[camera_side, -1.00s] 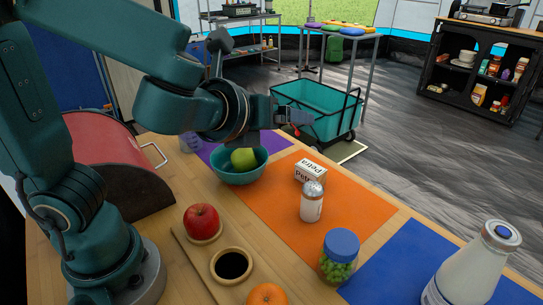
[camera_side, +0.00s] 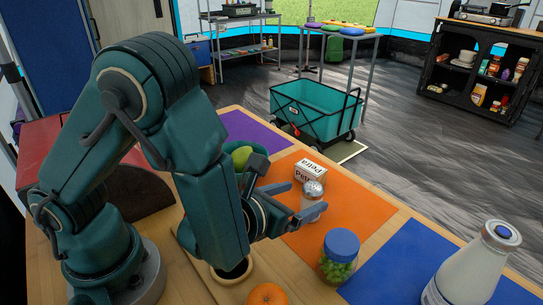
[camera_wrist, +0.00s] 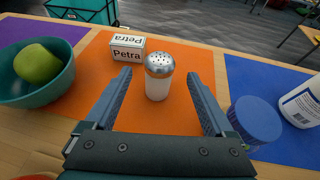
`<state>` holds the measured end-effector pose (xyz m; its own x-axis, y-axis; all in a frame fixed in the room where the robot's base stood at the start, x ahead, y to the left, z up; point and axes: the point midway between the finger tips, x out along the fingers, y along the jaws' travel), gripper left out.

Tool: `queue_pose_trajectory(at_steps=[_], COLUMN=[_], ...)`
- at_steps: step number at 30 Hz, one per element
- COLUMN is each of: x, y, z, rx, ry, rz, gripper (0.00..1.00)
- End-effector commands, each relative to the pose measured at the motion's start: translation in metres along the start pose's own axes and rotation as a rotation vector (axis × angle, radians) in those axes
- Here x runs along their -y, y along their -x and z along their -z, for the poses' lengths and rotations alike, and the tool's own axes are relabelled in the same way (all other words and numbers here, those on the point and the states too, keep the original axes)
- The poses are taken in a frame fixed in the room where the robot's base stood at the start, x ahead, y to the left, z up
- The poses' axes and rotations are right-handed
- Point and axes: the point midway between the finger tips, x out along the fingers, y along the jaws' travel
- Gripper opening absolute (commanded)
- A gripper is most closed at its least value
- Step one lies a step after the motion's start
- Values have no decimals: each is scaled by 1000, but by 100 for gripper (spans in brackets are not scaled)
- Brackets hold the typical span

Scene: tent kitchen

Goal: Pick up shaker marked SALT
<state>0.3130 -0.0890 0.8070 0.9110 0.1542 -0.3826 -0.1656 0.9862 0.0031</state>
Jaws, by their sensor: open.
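A shaker (camera_wrist: 158,84) with a white body and a silver perforated top stands upright on the orange mat (camera_wrist: 178,118). No lettering on it is legible in the wrist view. In the side view the shaker (camera_side: 312,190) is partly hidden behind my gripper. My gripper (camera_wrist: 162,75) is open, with one finger on each side of the shaker in the wrist view. In the side view my gripper (camera_side: 302,200) is low over the orange mat, beside the shaker. I cannot tell whether the fingers touch it.
A white Petra box (camera_wrist: 127,47) stands just behind the shaker. A teal bowl with a green apple (camera_wrist: 38,63) is at left. A blue-lidded jar (camera_side: 338,255) and a white bottle (camera_side: 470,265) are at right. An orange fruit (camera_side: 267,294) is at the front.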

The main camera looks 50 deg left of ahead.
Motion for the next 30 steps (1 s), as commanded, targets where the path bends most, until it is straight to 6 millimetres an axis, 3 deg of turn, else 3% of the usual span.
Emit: queue_pose_trajectory(at_steps=[7,18,27,28,30], x=[-1,-1,0,0,-1], y=[-12,-52,-55,-55,-55], z=[11,10,10,10,10], rx=[0,-1,0,0,0], ry=[5,5,3,3,3], rz=[-3,-5,-1,-2,-2], gripper=[88,88,88,84,57])
